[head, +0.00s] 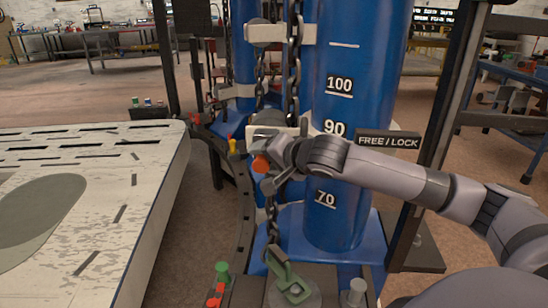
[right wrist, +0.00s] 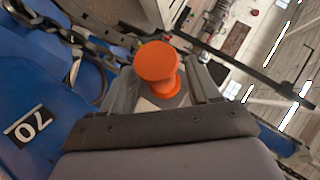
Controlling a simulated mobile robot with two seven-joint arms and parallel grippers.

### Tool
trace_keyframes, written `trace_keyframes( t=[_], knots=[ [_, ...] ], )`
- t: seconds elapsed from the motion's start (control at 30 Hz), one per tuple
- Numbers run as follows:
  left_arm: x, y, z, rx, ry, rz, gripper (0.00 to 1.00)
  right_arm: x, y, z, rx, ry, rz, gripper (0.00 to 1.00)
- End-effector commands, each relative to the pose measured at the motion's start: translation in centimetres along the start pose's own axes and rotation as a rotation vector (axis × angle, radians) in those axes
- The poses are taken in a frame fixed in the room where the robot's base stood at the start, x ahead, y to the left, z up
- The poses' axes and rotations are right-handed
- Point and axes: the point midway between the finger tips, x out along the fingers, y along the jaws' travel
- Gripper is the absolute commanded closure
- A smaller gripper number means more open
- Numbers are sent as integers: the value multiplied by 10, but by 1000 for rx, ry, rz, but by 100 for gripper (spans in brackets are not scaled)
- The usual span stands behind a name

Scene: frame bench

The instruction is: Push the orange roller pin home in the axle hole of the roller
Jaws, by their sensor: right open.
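The orange roller pin (head: 261,164) shows in the head view at the tip of my right gripper (head: 278,167), in front of the blue column. In the right wrist view the pin (right wrist: 157,62) has a wide round head and a narrower neck. It sits between the two grey fingers of my right gripper (right wrist: 163,84), which are open, with gaps at its sides. Whether a finger touches it I cannot tell. The roller and its axle hole are not clearly visible; my gripper covers that area in the head view. My left gripper is out of view.
A blue column (head: 338,60) with number labels stands behind my right arm. A chain (head: 271,215) hangs beside the gripper down to a green hook (head: 289,278). A FREE/LOCK sign (head: 388,140) is close above my forearm. A pale slotted table (head: 120,215) fills the left.

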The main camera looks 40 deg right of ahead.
Motion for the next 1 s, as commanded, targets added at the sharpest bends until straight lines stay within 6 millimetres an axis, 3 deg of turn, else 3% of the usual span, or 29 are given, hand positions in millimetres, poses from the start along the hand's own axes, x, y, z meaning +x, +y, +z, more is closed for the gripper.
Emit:
trace_keyframes(
  t=[0.37,0.53,0.57,1.0],
  knots=[
    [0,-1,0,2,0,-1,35,4,0,0,-1,0,-1,42],
    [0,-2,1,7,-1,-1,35,4,0,0,-1,0,-1,98],
    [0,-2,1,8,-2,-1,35,4,0,0,0,0,-1,100],
    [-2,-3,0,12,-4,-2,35,6,0,-2,0,0,-1,100]
  ],
)
